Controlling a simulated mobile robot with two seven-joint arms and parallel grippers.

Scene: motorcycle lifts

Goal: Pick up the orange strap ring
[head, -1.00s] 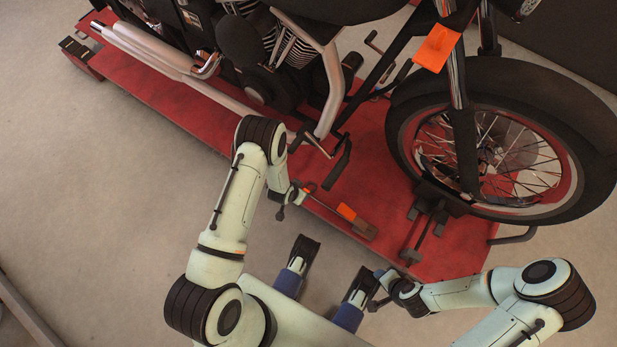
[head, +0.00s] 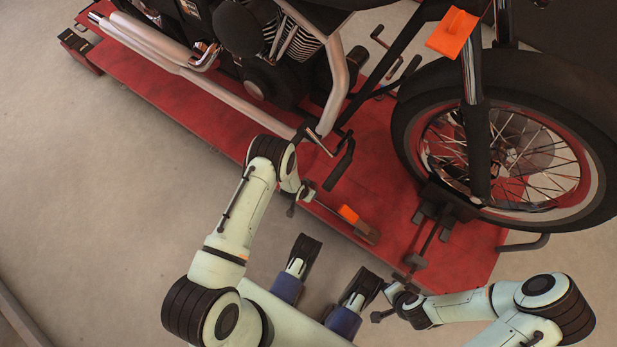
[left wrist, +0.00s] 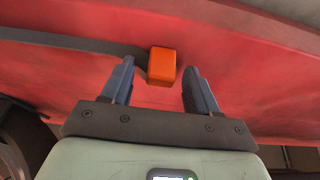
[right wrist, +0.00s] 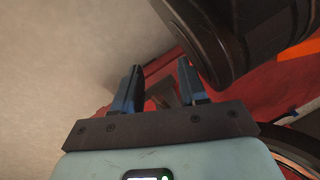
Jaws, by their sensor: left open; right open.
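The orange strap ring (head: 348,214) shows as a small orange piece at the near edge of the red lift (head: 200,105), beside a dark strap. In the left wrist view it is an orange block (left wrist: 162,66) at the end of a dark band, against the red surface. My left gripper (left wrist: 159,82) is open, and the ring appears between its two fingertips, not gripped. Whether a finger touches it, I cannot tell. My right gripper (right wrist: 160,75) is open and empty, near the lift's front right edge and below a dark part.
A motorcycle stands on the lift, its front wheel (head: 510,150) at the right. Another orange block (head: 453,33) sits at its fork. A black pedal (head: 340,165) hangs above the lift near my left arm. The grey floor (head: 90,200) at left is clear.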

